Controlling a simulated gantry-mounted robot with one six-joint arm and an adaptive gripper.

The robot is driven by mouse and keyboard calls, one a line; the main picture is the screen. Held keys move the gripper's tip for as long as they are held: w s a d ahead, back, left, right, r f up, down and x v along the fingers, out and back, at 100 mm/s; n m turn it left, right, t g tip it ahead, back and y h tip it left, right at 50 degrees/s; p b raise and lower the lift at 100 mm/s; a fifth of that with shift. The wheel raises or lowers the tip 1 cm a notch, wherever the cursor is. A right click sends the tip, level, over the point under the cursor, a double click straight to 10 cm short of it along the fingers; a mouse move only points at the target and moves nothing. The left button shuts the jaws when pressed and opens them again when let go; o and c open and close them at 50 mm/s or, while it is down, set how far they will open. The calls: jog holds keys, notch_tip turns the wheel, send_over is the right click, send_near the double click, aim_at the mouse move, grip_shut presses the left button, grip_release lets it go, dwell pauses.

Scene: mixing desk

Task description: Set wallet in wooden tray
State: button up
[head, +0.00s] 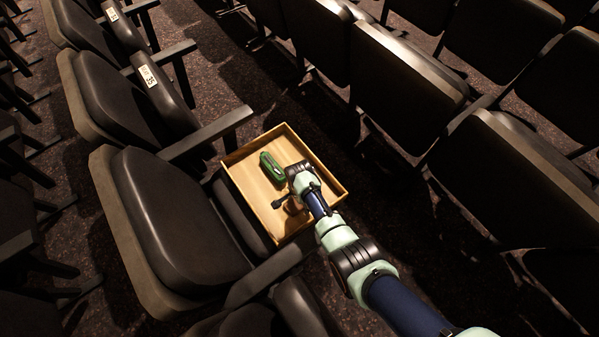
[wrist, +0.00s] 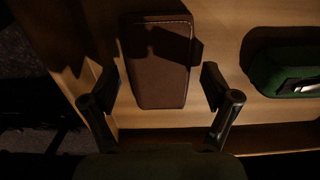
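The brown wallet (wrist: 157,82) lies inside the wooden tray (wrist: 215,140) in the wrist view, near one wall. It seems to lie flat on the tray floor, with a shadow across its upper part. My gripper (wrist: 161,92) is open, one finger on each side of the wallet's near end, with gaps between fingers and wallet. In the head view, the tray (head: 244,196) sits by a dark seat, and my gripper (head: 284,202) is low over its near part. The wallet shows there only as a small brown patch (head: 293,207), partly hidden by my arm.
A green object (head: 271,168) lies in the tray; it shows at the right in the wrist view (wrist: 285,70), apart from the wallet. The tray walls stand around my gripper. Rows of dark seats and armrests (head: 207,134) surround the tray.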

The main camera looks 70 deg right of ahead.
notch_tip(320, 180, up, 12)
jog(key=p, duration=0.7)
jog(key=shift+r+p, duration=0.2)
jog(key=shift+p, duration=0.2)
jog(key=w+a+r+n+t+h, duration=0.3)
jog(key=w+a+r+n+t, duration=0.3)
jog(key=w+a+r+n, duration=0.95)
jog(key=s+a+r+n+t+y, duration=0.2)
jog(key=a+r+n+t, duration=0.4)
jog(key=a+r, duration=1.4)
notch_tip(320, 180, up, 3)
jog(key=n+y, duration=0.1)
jog(key=n, duration=0.3)
jog(key=shift+r+t, duration=0.15)
jog(key=shift+t, duration=0.25)
